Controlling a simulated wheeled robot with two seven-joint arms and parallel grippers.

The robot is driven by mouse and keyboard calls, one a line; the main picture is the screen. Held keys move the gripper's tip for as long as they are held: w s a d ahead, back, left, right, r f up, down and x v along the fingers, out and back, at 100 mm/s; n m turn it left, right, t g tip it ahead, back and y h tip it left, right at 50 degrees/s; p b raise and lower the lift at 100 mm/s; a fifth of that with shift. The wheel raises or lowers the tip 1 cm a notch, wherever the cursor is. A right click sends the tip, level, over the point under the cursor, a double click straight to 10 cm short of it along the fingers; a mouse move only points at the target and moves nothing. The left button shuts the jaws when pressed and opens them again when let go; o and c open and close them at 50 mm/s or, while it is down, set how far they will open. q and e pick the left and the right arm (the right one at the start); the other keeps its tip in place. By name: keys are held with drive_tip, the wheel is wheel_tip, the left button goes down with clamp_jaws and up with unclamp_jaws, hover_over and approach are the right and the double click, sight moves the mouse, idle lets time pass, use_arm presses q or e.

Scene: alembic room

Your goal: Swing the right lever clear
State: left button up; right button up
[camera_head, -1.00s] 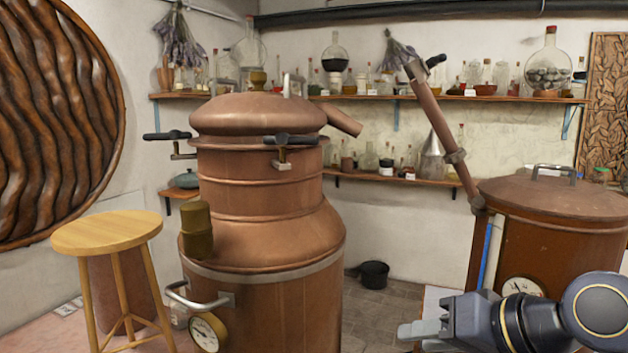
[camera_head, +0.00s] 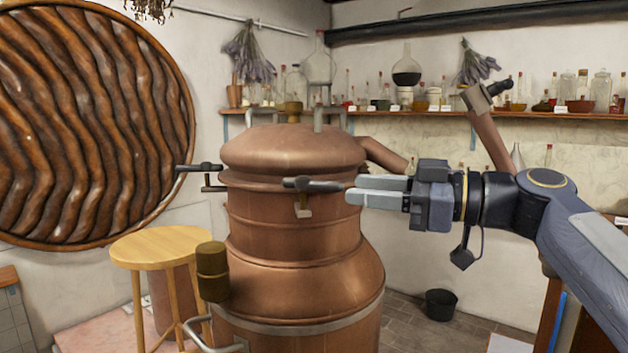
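The copper still (camera_head: 295,230) stands in the middle, its domed lid (camera_head: 292,147) on top. The right lever (camera_head: 313,184) is a dark handle on a metal bracket at the front of the lid's rim, pointing sideways. A similar left lever (camera_head: 199,168) sits at the rim's left side. My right gripper (camera_head: 350,190) comes in from the right with its fingers level. My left gripper is out of view.
A wooden stool (camera_head: 160,245) and a brass cylinder (camera_head: 212,272) are at the still's left. A copper pipe (camera_head: 383,154) leaves the lid at the back right, behind my gripper. A black bucket (camera_head: 440,304) stands on the floor. Shelves (camera_head: 540,115) with glassware line the back wall.

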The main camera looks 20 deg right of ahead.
sight(328, 187)
drive_tip(key=p+x, duration=0.2)
drive_tip(key=x, duration=0.3)
drive_tip(key=shift+w+a, duration=0.1)
drive_tip(key=shift+a, duration=0.05)
drive_tip(key=shift+w+a, duration=0.35)
drive_tip(key=shift+a, duration=0.05)
drive_tip(key=shift+c, duration=0.2)
clamp_jaws()
